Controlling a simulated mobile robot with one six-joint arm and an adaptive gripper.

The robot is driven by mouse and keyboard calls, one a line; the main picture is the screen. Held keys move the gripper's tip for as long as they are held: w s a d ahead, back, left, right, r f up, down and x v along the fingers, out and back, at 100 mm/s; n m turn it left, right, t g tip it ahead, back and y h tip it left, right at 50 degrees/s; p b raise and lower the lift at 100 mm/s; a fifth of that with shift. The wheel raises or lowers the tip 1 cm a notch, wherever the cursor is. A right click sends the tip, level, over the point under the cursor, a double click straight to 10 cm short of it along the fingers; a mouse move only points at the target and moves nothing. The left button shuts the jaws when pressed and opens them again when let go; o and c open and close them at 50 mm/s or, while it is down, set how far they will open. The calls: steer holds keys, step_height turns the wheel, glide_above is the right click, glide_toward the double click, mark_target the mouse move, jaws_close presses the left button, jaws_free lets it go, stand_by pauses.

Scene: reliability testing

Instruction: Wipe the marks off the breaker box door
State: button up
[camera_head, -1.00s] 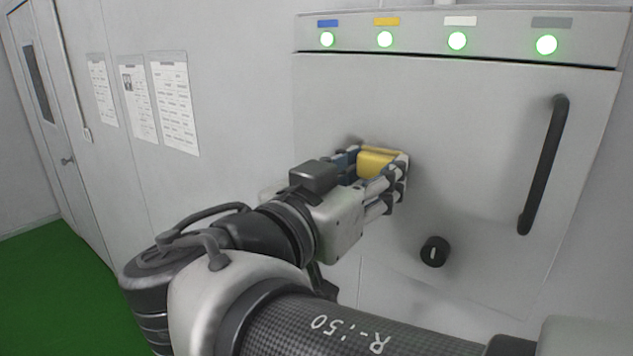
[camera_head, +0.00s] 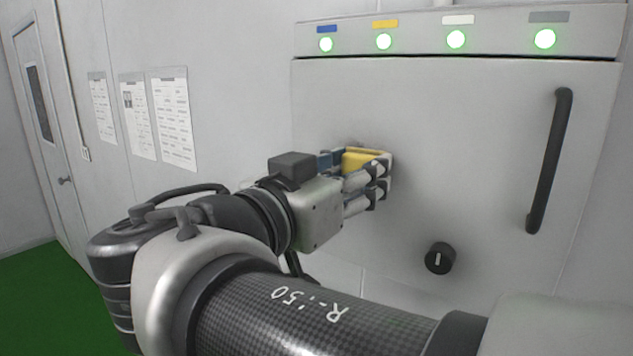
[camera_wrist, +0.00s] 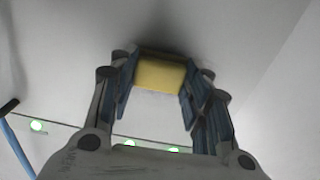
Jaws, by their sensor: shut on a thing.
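The grey breaker box door (camera_head: 455,150) faces me, closed, with a black bar handle (camera_head: 550,160) at its right and a round black knob (camera_head: 439,258) lower down. My gripper (camera_head: 366,172) is shut on a yellow sponge (camera_head: 362,160) at the left part of the door. In the wrist view the sponge (camera_wrist: 160,74) sits between the two fingers (camera_wrist: 158,85). It is at or very close to the door face; I cannot tell whether it touches. A faint dark patch shows by the sponge; I cannot tell mark from shadow. My gripper hides part of the door.
Several green lights (camera_head: 456,39) line the panel above the door. Posted papers (camera_head: 173,118) hang on the wall to the left, with a grey room door (camera_head: 50,130) beyond. The door face between sponge and handle is clear.

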mark_target(392, 169)
steer(key=w+a, duration=0.1)
steer(key=w+a+b, duration=0.1)
steer(key=a, duration=0.1)
steer(key=shift+w+a, duration=0.2)
steer(key=shift+w, duration=0.2)
steer(key=shift+s+d+r+b, duration=0.1)
steer(key=shift+r+b, duration=0.05)
steer(key=shift+b, duration=0.45)
steer(key=shift+s+d+b, duration=0.8)
steer(key=shift+d+b, duration=0.2)
steer(key=shift+s+d+b, duration=0.75)
steer(key=shift+d+b, duration=0.25)
steer(key=shift+b, duration=0.05)
steer(key=shift+s+d+b, duration=0.8)
steer(key=shift+d+b, duration=0.2)
steer(key=shift+b, duration=0.4)
steer(key=shift+a, duration=0.1)
